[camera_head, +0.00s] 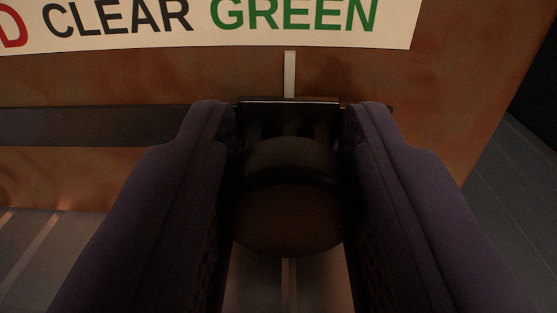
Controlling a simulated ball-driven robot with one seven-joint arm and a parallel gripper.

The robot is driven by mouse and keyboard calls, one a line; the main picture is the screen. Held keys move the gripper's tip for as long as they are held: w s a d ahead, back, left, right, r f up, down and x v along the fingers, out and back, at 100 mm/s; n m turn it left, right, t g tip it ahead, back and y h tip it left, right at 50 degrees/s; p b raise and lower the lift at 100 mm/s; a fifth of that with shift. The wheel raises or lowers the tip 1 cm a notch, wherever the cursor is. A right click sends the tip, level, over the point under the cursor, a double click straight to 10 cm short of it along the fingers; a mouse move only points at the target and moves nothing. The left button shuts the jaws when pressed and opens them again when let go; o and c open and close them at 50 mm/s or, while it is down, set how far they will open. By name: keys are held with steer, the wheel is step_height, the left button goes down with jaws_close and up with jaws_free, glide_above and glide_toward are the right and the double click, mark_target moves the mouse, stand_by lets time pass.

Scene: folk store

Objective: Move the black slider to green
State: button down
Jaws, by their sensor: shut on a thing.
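The black slider has a round dark knob (290,195) in front of a dark block on a horizontal dark slot (90,126). My gripper (290,150) is shut on the knob, one dark padded finger on each side. The block sits under the green word GREEN (295,14) on a white label strip, and a thin white vertical mark (290,75) stands just above its middle. The slot shows to the left of the block. Most of the slot to the right is hidden behind my finger.
The label strip also reads CLEAR (115,18) in black, left of GREEN, with a red letter cut off at the left edge. The brown panel (450,95) ends at the right, with dark open space beyond. Grey slatted floor shows below.

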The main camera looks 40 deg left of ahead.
steer(key=c, duration=1.1)
jaws_free()
steer(key=shift+d+r, duration=0.1)
steer(key=shift+d, duration=0.05)
steer(key=o, duration=0.3)
steer(key=shift+w+d, duration=0.2)
steer(key=shift+s+a, duration=0.1)
steer(key=shift+s, duration=0.2)
steer(key=b+v, duration=0.1)
steer(key=v, duration=0.6)
steer(key=shift+d+b, duration=0.3)
